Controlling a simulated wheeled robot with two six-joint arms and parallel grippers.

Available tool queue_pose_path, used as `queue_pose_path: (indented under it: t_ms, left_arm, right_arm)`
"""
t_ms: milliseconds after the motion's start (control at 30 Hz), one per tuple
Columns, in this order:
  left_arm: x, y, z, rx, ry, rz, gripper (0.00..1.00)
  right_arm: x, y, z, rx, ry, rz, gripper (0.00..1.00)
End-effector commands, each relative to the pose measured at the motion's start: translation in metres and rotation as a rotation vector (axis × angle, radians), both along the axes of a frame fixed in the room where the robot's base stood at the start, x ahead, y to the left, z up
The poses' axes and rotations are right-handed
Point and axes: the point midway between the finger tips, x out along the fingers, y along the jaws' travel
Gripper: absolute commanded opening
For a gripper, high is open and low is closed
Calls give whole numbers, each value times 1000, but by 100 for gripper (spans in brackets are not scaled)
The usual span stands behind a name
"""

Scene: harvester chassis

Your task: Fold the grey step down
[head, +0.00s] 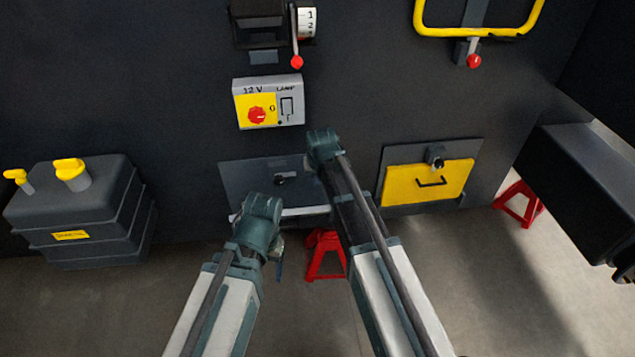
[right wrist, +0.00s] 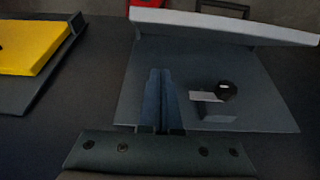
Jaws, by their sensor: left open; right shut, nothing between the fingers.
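The grey step (head: 305,211) shows in the head view as a narrow light strip at the bottom of a dark backing plate (head: 245,180), partly behind my arms. In the right wrist view, which is upside down, the step (right wrist: 230,25) juts out from the plate (right wrist: 180,60), seen nearly edge-on. A black latch knob (right wrist: 227,91) with a light lever sits on the bare plate. My right gripper (right wrist: 161,73) is shut and empty beside the knob, in front of the plate. My left gripper (head: 279,258) is open below the step's left part, its fingers mostly hidden.
A yellow folded panel (head: 400,188) with its own latch is to the right. A switch box (head: 290,113) is above. A dark tank (head: 90,205) stands at left, and a red jack stand (head: 325,260) stands below the step. The floor in front is clear.

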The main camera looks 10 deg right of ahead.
Motion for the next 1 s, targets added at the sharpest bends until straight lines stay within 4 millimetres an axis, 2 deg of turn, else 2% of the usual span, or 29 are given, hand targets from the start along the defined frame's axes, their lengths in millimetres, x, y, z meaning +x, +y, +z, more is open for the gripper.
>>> queue_pose_path:
  t_ms: [33,400,433,500,600,1000]
  left_arm:
    - [0,0,-15,0,0,0,74]
    - [0,0,-66,0,0,-1,74]
    - [0,0,-68,0,0,-1,74]
    - [0,0,-73,0,0,-1,74]
    - [0,0,-78,0,0,-1,74]
    - [0,0,-79,0,0,-1,74]
  right_arm:
    - [4,0,-15,0,0,0,0]
    - [25,0,-66,0,0,-1,0]
    - [12,0,-68,0,0,0,0]
    - [1,0,-73,0,0,0,0]
    - [-8,0,-78,0,0,0,0]
    - [-11,0,-79,0,0,0,0]
